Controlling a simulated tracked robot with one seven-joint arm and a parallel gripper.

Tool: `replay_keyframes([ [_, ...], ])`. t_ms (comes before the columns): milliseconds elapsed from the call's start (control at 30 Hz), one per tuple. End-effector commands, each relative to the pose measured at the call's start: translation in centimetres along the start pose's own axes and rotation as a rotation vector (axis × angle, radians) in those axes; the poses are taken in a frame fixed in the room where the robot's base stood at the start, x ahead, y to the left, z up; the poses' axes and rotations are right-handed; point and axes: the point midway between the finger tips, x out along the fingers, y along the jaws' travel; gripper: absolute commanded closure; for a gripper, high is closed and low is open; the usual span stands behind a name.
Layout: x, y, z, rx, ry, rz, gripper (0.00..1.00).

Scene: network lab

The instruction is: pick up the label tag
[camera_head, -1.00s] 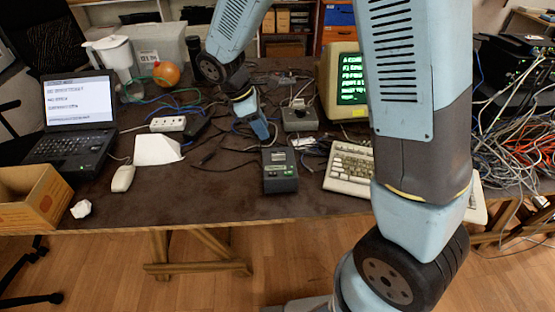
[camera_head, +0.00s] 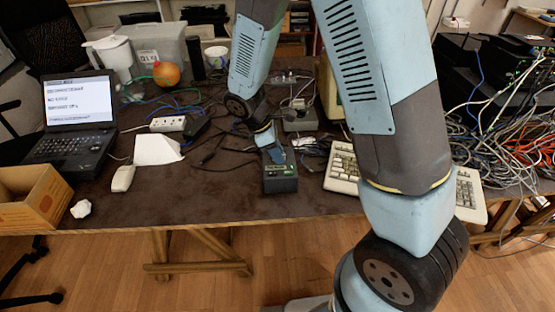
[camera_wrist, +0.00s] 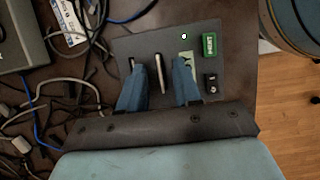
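A thin, pale upright piece (camera_wrist: 159,73), which looks like the label tag, stands at the top of a dark grey device and is seen edge-on in the wrist view. My gripper (camera_wrist: 159,66) is open, with one blue finger on each side of this piece and gaps showing on both sides. The dark grey device (camera_wrist: 221,68) has a green part and a black button; it also shows in the head view (camera_head: 281,184). In the head view my gripper (camera_head: 277,157) is right over this device and hides the piece.
A white printed label (camera_wrist: 70,22) lies near the device among cables. A grey box (camera_head: 299,121) stands behind the device, and a keyboard (camera_head: 343,168) is to its right. A white folded card (camera_head: 157,150) is on the left. The table front is clear.

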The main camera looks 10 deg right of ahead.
Motion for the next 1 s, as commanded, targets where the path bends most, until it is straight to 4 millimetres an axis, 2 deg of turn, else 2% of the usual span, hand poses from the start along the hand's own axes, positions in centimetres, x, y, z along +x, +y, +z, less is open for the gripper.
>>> replay_keyframes([
  [200,0.01,0.01,-0.01,0.0,0.001,0.001,0.68],
  [533,-0.02,0.01,-0.03,0.0,0.001,0.001,1.0],
  [1000,-0.05,0.01,-0.05,-0.001,0.001,0.001,1.0],
])
